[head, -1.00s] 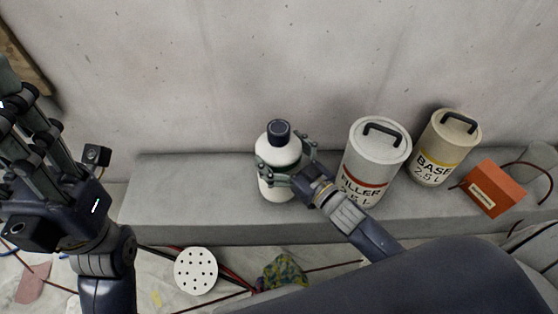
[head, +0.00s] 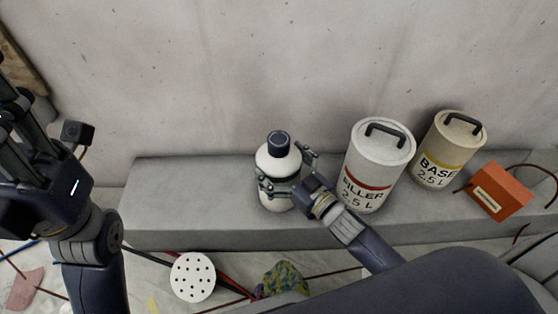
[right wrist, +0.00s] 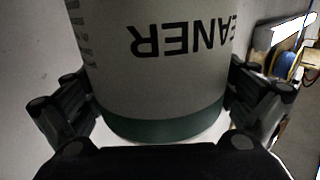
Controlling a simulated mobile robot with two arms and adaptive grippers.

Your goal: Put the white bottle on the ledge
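The white bottle (head: 278,158) has a dark cap and a green band. It appears to stand upright on the grey ledge (head: 180,192), left of the filler can. My right gripper (head: 285,172) is around its body from the lower right, one finger across its front and the other spread off its right side. In the right wrist view the bottle (right wrist: 155,75) fills the space between the spread fingers (right wrist: 158,90), with upside-down lettering and the green band near the palm. The fingers look open; any light contact is hard to see. My left gripper (head: 25,130) is partly cut off at the left, away from the ledge.
The filler can (head: 378,150) stands close to the right of my right gripper. The base can (head: 448,150) and an orange box (head: 497,192) are farther right on the ledge. A concrete wall (head: 230,70) rises behind. The ledge's left part is clear. A perforated white disc (head: 193,278) lies on the floor.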

